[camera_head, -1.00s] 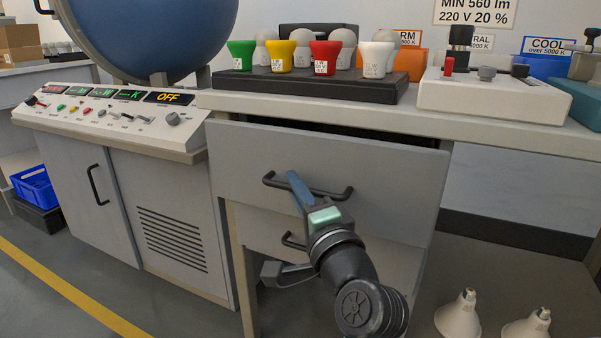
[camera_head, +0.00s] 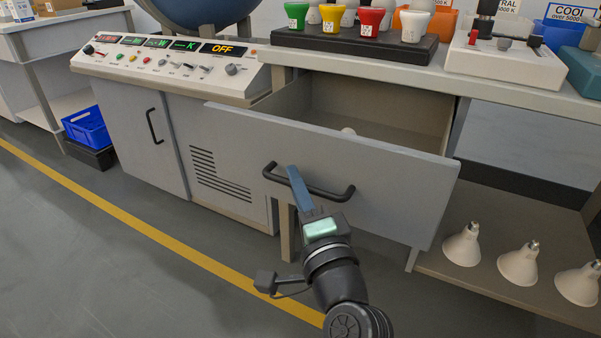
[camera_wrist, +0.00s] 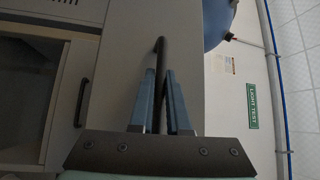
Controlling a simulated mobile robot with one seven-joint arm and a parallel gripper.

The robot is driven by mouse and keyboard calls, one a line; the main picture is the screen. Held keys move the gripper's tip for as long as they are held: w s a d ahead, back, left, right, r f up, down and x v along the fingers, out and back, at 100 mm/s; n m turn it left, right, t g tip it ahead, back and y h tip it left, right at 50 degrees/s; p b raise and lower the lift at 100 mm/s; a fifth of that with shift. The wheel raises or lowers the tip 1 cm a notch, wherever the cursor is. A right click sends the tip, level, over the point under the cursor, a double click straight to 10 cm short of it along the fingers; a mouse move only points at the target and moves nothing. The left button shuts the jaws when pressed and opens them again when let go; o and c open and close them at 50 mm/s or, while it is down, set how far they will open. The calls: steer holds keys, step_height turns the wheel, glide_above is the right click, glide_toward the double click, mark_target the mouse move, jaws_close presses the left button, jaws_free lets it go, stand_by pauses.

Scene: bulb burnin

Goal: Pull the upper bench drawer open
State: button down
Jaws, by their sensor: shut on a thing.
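The upper bench drawer (camera_head: 385,190) stands well out from the bench in the head view, and its inside shows. In the wrist view the two blue fingers (camera_wrist: 161,100) stand on either side of the handle (camera_wrist: 160,58). A second black handle (camera_wrist: 82,103) also shows in the wrist view, apart from the fingers.
A black rack (camera_head: 350,43) with coloured bulb holders stands on the bench top. Several white reflector bulbs (camera_head: 462,245) stand on the low shelf at right. The control console (camera_head: 165,65) is at left. Grey floor (camera_head: 130,260) lies open at front left.

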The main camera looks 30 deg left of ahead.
steer(key=shift+s, duration=0.15)
steer(key=c, duration=0.9)
jaws_free()
steer(key=p+v, duration=0.2)
steer(key=v, duration=1.1)
steer(key=shift+p, duration=0.4)
steer(key=shift+a, duration=0.1)
